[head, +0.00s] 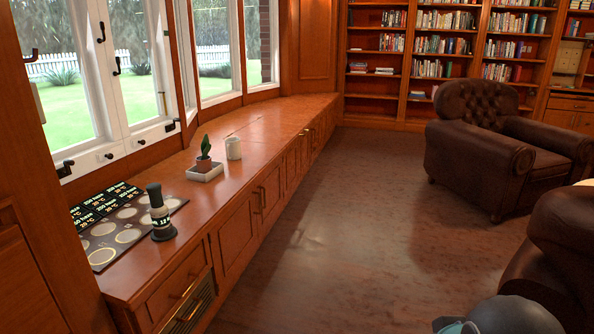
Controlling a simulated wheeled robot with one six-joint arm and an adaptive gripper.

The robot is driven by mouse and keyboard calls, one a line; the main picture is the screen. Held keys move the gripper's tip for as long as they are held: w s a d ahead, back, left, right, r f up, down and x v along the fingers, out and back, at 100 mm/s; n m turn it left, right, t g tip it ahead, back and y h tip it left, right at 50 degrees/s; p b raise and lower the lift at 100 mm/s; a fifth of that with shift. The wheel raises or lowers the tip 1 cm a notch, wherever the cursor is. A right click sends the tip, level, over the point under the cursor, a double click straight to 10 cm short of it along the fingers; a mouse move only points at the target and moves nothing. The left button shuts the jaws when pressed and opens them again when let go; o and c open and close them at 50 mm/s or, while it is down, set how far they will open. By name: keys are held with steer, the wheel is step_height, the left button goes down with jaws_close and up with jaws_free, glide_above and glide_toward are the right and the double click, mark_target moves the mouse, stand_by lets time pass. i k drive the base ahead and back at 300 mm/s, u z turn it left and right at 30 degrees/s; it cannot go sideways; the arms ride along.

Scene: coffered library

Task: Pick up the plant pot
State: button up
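The plant pot (204,164) is a small terracotta-coloured pot holding a green leafy plant (205,146). It stands upright in a shallow white square tray (208,176) on the long wooden window-seat cabinet (262,131). A white cup or candle (233,148) stands just behind it to the right, apart from the tray. My gripper is not in view; only a rounded grey part, apparently of my arm, shows at the bottom right.
Windows line the left. Brown leather armchairs (478,137) stand at right. The floor (335,225) between is clear. Bookshelves fill the back.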

mark_target(204, 162)
steer(key=i, duration=2.95)
steer(key=u, duration=1.5)
